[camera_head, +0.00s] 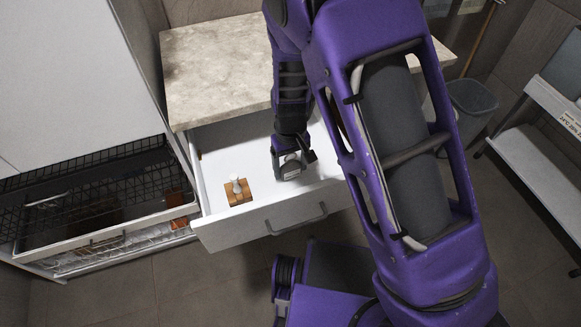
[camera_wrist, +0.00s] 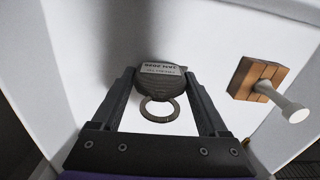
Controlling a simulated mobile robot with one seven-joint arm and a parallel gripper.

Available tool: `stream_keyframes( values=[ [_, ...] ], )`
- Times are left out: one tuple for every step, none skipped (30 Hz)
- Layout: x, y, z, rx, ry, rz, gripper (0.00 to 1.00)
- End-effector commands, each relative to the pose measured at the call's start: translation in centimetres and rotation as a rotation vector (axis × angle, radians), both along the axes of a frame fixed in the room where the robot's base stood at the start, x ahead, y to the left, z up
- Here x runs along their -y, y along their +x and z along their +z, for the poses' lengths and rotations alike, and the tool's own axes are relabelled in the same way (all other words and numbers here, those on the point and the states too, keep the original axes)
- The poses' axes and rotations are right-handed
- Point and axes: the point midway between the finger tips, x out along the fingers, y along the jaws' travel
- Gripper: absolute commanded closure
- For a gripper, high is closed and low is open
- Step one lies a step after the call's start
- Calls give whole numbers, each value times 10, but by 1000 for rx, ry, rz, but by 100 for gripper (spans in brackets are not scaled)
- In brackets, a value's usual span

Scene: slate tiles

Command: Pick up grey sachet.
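The grey sachet (camera_wrist: 162,84), a dark grey rounded thing with a lighter printed label, lies in the white drawer in the wrist view. A grey ring (camera_wrist: 160,110) shows just in front of it, nearer my palm. My gripper (camera_wrist: 160,73) has its two black fingers apart, one on each side of the sachet, with the tips close to its edges. I cannot tell whether they touch it. In the head view my gripper (camera_head: 292,165) is down inside the open drawer, and the sachet cannot be made out clearly there.
The drawer (camera_head: 268,222) is pulled out beneath a stone-topped counter (camera_head: 215,70). A wooden block with a pale knobbed peg (camera_head: 238,191) stands in it, left of my gripper; in the wrist view the block (camera_wrist: 256,78) is at the right.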

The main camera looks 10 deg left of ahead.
Motion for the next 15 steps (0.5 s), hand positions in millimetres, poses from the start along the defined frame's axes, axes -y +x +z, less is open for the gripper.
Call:
stream_keyframes(
  values=[
    [0,0,0,0,0,0,49],
    [0,0,0,0,0,0,54],
    [0,0,0,0,0,0,61],
    [0,0,0,0,0,0,67],
    [0,0,0,0,0,0,72],
    [0,0,0,0,0,0,76],
    [0,0,0,0,0,0,76],
    [0,0,0,0,0,0,76],
    [0,0,0,0,0,0,76],
    [0,0,0,0,0,0,76],
    [0,0,0,0,0,0,76],
    [0,0,1,1,1,0,76],
    [0,0,2,1,1,0,76],
    [0,0,5,2,1,0,76],
    [-1,0,9,2,3,-1,76]
  ],
)
